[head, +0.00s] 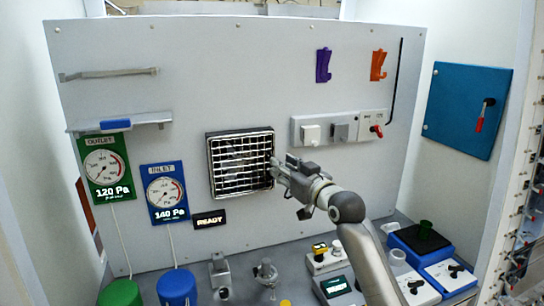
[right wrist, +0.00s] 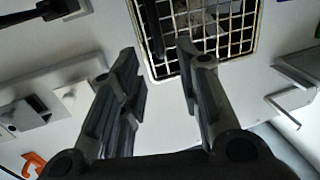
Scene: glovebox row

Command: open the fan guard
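The fan guard (head: 213,180) is a square, light wire grid in a black frame on the grey back panel. It looks closed, flat against the panel. Its grid also shows at the top of the right wrist view (right wrist: 232,42), with a dark bar along its left side there. My right gripper (head: 279,172) is at the guard's lower right edge. In the right wrist view my right gripper (right wrist: 156,52) has its two fingers apart, with nothing held between them. The dark bar lies beyond the gap; I cannot tell whether a finger touches it. My left gripper is not in view.
A switch strip (head: 340,129) is at upper right. Bench devices, including a blue box (head: 418,243), stand below. The panel directly above the guard is clear.

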